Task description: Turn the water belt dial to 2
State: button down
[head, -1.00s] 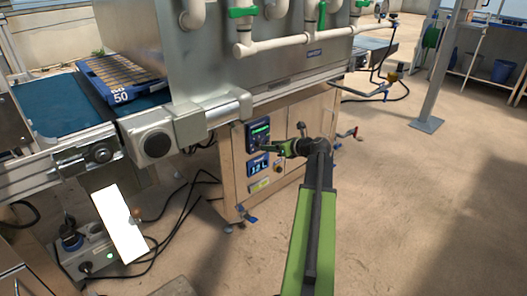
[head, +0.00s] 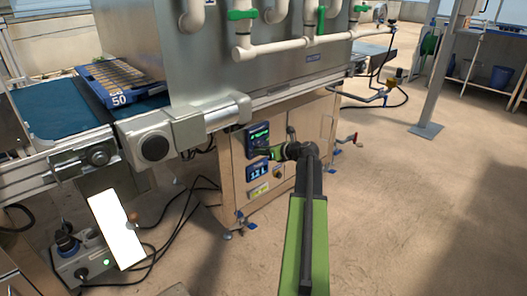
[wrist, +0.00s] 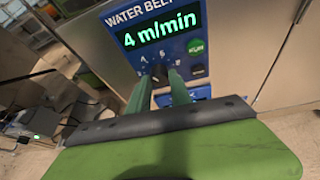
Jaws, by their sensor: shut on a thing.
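The blue water belt panel (wrist: 190,50) fills the upper middle of the wrist view, with a lit green display (wrist: 160,28) reading "4 m/min". Its dark dial (wrist: 160,74) sits under the display, mostly hidden by my fingers. A few white scale marks show above it, too small to read surely. My gripper (wrist: 161,84) is shut on the dial, one green finger on each side.
A green round button (wrist: 197,47) is right of the dial. A second blue display (head: 258,172) is just below the panel. The conveyor (head: 60,108) with a seed tray (head: 118,100) is above left. Cables and a socket box (head: 85,262) lie at lower left.

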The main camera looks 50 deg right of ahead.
dwell(0.3)
jog(key=shift+a+f+n+h+b, duration=0.15)
jog(key=shift+n+h+b, duration=0.2)
jog(key=shift+n+h, duration=0.65)
jog(key=shift+a+r+n+h+b, duration=0.1)
jog(key=shift+n+h+b, duration=0.4)
jog(key=shift+n, duration=0.9)
jog(key=shift+a+f+n+h+b, duration=0.1)
jog(key=shift+a+n+h+b, duration=0.1)
jog(key=shift+n+h, duration=0.85)
jog(key=shift+n, duration=0.25)
